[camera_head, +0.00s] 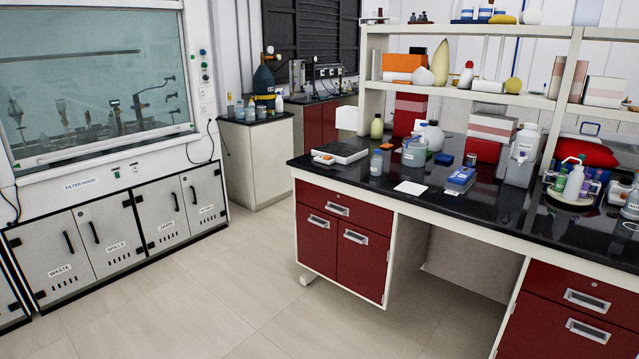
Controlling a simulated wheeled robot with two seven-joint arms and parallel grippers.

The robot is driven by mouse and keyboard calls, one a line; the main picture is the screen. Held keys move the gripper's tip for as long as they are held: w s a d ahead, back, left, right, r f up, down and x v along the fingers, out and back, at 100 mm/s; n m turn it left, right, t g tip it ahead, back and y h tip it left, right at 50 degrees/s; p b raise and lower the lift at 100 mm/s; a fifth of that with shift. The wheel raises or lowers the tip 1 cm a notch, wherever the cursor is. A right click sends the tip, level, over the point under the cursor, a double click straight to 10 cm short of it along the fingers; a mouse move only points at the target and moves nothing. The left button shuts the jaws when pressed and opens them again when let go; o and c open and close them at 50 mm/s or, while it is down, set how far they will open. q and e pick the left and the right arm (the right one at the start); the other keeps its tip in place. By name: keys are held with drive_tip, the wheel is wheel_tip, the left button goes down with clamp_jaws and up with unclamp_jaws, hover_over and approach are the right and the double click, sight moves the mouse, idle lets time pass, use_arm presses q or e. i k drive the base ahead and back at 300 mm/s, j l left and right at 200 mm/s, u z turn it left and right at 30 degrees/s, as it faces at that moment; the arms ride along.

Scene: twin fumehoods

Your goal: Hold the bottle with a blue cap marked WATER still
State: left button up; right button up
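No gripper of mine shows in the head view. I cannot read the word WATER on any bottle from here. A small blue-grey bottle with a pale label (376,165) stands upright on the black bench top (330,177), right of a flat white device. A wider clear blue-grey container (414,153) stands just right of it. Several small bottles (250,112) stand on the far low cabinet, too small to read. A bottle with a white label (631,206) is cut off by the right edge. Which one is the WATER bottle I cannot tell.
A flat white device (338,152), a white sheet (410,188), a blue box (460,178) and a large grey-white jug (521,158) stand on the bench. Shelves (460,96) rise behind. A fumehood (95,85) is at left. The tiled floor (215,290) between is clear.

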sight(377, 161)
drive_tip(key=i+z, duration=0.1)
drive_tip(key=i, duration=0.9)
drive_tip(key=i+j+z, duration=0.1)
drive_tip(key=i, duration=0.85)
drive_tip(key=j, duration=0.1)
